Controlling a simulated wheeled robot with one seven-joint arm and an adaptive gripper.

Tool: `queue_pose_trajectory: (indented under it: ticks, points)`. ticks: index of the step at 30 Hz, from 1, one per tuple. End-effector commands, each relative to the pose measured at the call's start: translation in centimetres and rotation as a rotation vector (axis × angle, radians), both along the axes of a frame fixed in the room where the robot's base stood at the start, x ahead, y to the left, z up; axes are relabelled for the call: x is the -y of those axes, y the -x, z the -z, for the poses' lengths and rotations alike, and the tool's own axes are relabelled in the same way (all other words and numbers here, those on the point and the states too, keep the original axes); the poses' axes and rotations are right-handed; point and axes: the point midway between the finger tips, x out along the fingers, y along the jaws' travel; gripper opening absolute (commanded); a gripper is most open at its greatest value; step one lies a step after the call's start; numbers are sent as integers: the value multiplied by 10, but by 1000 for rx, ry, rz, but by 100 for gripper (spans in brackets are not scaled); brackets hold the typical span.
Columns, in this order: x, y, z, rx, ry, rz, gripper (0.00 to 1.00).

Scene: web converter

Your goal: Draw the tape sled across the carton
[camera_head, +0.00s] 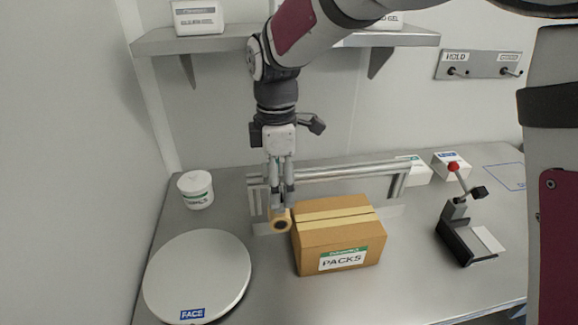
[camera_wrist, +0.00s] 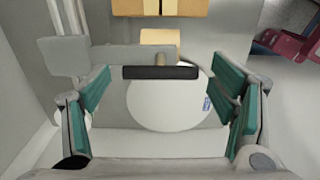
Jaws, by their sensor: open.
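The tape sled (camera_head: 280,222) shows as a tan roll beside the left end of the carton. In the wrist view the sled has a grey arm and plate, a tan roll (camera_wrist: 160,42) and a black bar handle (camera_wrist: 160,72). The brown carton (camera_head: 340,241), marked PACKS, stands closed on the bench with a pale strip along its top. Its edge shows at the top of the wrist view (camera_wrist: 190,7). My gripper (camera_head: 281,199) points down just above the sled. It is open, its teal-padded fingers (camera_wrist: 162,105) wide apart with the handle seen between and beyond them; I see no contact.
A metal rail (camera_head: 335,172) runs behind the carton. A round white FACE disc (camera_head: 197,277) lies front left, with a white tub (camera_head: 196,189) behind it. A lever device with a red knob (camera_head: 454,168) stands right. A shelf (camera_head: 230,38) hangs above.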

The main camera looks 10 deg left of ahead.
Motion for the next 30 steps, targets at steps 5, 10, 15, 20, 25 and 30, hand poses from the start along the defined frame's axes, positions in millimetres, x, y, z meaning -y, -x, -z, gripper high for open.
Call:
queue_pose_trajectory:
  ticks: [5,10,15,20,25,30]
  points:
    - [-1,-1,-38,4,-3,0,78]
    - [0,-1,-71,3,-2,0,78]
    - [0,0,-92,2,-1,-1,78]
    - [0,0,-101,1,0,0,78]
    - [0,0,-101,1,0,0,78]
    - [0,0,-101,1,0,0,78]
